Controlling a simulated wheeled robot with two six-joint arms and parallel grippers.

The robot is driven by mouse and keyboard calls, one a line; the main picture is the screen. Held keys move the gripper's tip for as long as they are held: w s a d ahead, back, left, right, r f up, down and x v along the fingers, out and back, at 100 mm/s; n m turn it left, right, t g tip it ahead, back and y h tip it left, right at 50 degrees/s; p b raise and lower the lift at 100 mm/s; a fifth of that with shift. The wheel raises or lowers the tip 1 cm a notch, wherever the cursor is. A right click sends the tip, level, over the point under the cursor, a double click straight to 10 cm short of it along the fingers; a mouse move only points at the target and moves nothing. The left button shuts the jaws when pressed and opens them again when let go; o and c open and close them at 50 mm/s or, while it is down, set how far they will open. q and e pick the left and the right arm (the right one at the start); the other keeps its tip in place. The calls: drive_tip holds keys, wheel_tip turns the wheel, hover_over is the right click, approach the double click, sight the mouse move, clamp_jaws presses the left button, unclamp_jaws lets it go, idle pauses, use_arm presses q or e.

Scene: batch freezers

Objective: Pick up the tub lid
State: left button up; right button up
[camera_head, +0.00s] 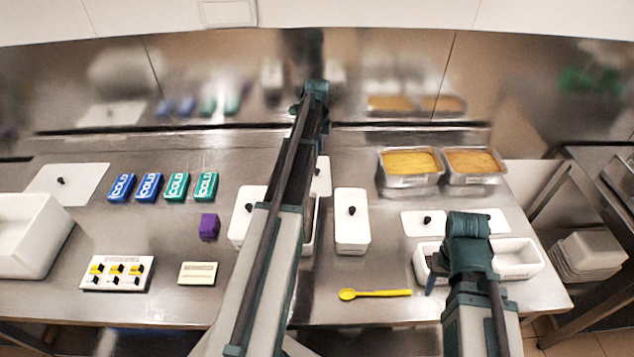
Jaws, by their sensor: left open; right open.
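Several white lids with black knobs are in view, and I cannot tell which is the tub lid. A large flat one (83,183) lies at the far left behind a big white bin. Narrow lids (350,205) (243,222) are in the middle, and another (323,178) is partly behind my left arm. Two more lids (411,224) (497,219) lie at the right, behind white open tubs (520,271). My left arm crosses the middle and hides its gripper. My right gripper (434,271) is open, low at the left tub of that pair, partly hidden by its arm.
Blue and green COLD packs (149,187), a purple block (209,227), a card with yellow-and-black pieces (117,273) and a cream label box (198,273) are at left. A yellow spoon (380,294) lies in front. Two metal pans (411,180) hold yellow-orange contents at back right.

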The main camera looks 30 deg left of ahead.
sight(317, 169)
use_arm(q)
drive_tip(key=shift+s+f+b, duration=0.1)
drive_tip(key=shift+f+b, duration=3.5)
drive_tip(key=shift+f, duration=0.55)
use_arm(e)
drive_tip(key=shift+f, duration=4.15)
use_arm(q)
drive_tip(key=shift+r, duration=0.1)
use_arm(e)
drive_tip(key=shift+r, duration=0.1)
use_arm(q)
clamp_jaws()
